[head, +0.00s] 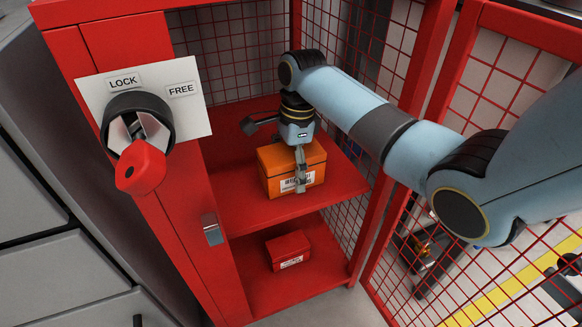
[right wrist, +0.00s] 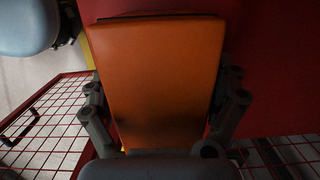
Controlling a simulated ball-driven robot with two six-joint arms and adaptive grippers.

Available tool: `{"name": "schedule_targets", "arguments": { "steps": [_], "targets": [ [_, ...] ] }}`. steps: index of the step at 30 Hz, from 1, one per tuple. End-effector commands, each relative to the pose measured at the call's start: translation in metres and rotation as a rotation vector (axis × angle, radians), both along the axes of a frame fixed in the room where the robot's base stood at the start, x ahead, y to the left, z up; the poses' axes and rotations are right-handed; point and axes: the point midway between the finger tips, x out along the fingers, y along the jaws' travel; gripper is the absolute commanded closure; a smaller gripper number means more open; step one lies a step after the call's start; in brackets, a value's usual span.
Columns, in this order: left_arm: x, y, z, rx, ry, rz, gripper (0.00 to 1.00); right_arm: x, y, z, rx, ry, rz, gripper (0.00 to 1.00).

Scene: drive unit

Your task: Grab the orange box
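The orange box (head: 277,163) with a white label sits on the upper red shelf (head: 250,212) of the open red cabinet. My right gripper (head: 300,183) reaches down over it from above, with one finger against the labelled front. In the right wrist view, the orange box (right wrist: 155,75) fills the space between the fingers of my right gripper (right wrist: 167,105), and they appear to press on both sides. I see no clear lift off the shelf. My left gripper is in neither view.
A smaller red box (head: 287,248) lies on the lower shelf. A lock plate (head: 185,115) with a red knob (head: 141,168) is on the cabinet's left front. The mesh door (head: 490,75) stands open at the right. Mesh walls enclose the shelf.

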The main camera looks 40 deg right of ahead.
Motion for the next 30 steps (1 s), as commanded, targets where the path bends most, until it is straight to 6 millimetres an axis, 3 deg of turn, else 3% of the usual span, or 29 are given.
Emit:
{"name": "schedule_targets", "arguments": {
  "steps": [2,16,30],
  "targets": [
    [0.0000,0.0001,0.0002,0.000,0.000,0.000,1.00,0.0001,0.0000,0.0004,0.000,0.000,0.000,0.13],
    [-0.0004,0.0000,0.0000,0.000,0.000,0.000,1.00,0.0000,0.0000,0.0003,0.000,0.000,0.000,0.74],
    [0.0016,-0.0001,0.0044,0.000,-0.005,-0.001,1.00,0.0008,0.0000,0.0052,0.001,-0.002,0.000,0.77]
  ]
}}
